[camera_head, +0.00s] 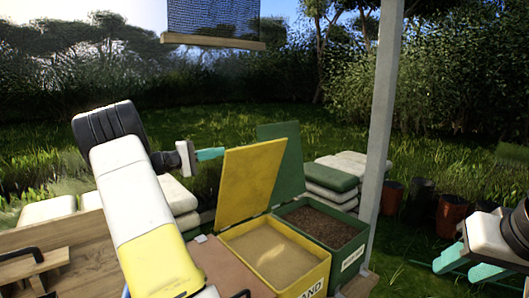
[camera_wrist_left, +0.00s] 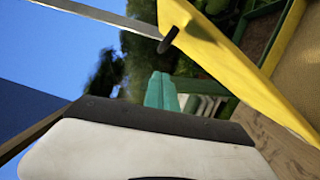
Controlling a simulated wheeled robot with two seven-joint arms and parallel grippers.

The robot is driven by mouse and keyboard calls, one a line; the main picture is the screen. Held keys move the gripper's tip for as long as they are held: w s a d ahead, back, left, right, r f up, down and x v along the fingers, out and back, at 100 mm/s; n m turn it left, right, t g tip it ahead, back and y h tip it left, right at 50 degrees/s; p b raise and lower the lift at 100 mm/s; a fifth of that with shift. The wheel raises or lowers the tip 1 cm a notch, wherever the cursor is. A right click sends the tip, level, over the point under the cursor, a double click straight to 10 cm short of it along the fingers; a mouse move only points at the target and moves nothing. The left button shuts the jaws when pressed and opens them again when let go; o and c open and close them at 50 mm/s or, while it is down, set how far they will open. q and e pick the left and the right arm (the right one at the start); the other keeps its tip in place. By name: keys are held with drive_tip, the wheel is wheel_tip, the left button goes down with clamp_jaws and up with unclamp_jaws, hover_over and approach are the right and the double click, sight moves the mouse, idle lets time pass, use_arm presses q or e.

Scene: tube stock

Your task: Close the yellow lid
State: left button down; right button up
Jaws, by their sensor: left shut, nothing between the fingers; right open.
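The yellow lid (camera_head: 250,180) stands open, tilted up from the back of the yellow bin (camera_head: 236,239), which holds sand. The lid also shows in the left wrist view (camera_wrist_left: 232,62), above and right of the fingertips. My left gripper (camera_head: 211,154) is shut and empty, with its teal fingers pointing right toward the lid's upper left corner; in the left wrist view its fingertips (camera_wrist_left: 161,90) are together. I cannot tell whether they touch the lid. My right gripper (camera_head: 470,265) is open and empty at the lower right, well away from the lid.
A green bin (camera_head: 352,259) with dark soil stands right of the yellow bin, its green lid (camera_head: 287,155) also open. A grey post (camera_head: 383,110) rises to its right. Stacked sacks (camera_head: 335,170) and pots (camera_head: 452,213) stand behind. A wooden bench (camera_head: 60,240) is at left.

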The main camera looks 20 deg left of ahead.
use_arm(q)
drive_tip(key=shift+g+h, duration=0.4)
drive_tip(key=shift+g, duration=0.1)
drive_tip(key=shift+w+d, duration=0.9)
drive_tip(key=shift+d, duration=0.4)
drive_tip(key=shift+w+d, duration=0.95)
drive_tip(key=shift+d, duration=0.4)
drive_tip(key=shift+w+d, duration=0.9)
drive_tip(key=shift+d, duration=0.4)
